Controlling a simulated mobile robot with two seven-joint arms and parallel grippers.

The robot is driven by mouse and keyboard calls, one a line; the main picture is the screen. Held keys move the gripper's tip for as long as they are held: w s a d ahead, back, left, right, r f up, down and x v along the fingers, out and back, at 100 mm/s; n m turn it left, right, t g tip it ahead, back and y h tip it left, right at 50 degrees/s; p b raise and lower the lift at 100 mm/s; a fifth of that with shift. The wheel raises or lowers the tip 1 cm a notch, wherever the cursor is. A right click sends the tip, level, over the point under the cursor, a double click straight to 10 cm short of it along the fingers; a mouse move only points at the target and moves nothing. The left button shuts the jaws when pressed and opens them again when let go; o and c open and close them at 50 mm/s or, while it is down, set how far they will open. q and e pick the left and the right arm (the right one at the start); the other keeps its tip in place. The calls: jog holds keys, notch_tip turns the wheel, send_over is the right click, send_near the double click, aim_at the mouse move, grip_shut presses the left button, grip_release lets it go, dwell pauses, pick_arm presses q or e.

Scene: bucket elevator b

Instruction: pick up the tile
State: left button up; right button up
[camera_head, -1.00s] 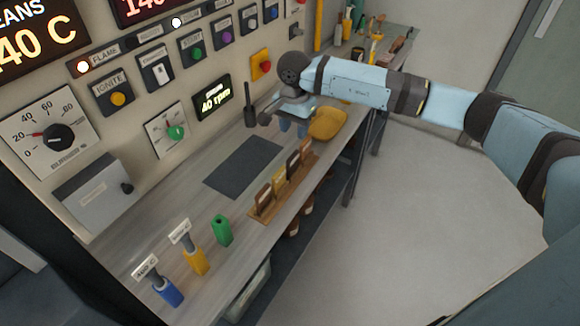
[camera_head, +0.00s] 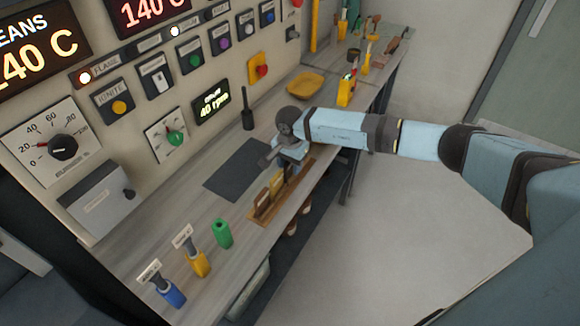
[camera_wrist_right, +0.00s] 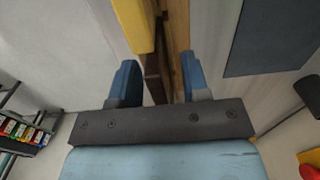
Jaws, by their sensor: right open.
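Several upright tiles stand in a wooden rack (camera_head: 290,199) on the counter. A brown tile (camera_head: 263,200) and a yellow tile (camera_head: 277,183) show at its near end; the tiles farther back are largely hidden by my right gripper. My right gripper (camera_head: 283,161) hangs over the far part of the rack, open. In the right wrist view a yellow tile (camera_wrist_right: 135,24) shows at the top and a dark brown tile (camera_wrist_right: 153,76) lies between the open fingers, apart from them. I cannot tell how far down the fingers reach. My left gripper is not in view.
A dark mat (camera_head: 238,170) lies left of the rack. Green (camera_head: 222,233), yellow (camera_head: 199,262) and blue (camera_head: 171,292) holders stand at the near end. A yellow tray (camera_head: 306,85) lies farther back. The control panel rises along the counter's left side.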

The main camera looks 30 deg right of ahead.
grip_shut()
jog(key=shift+r, duration=0.1)
notch_tip(320, 180, up, 20)
jog(key=b, duration=0.3)
jog(key=shift+b, duration=0.35)
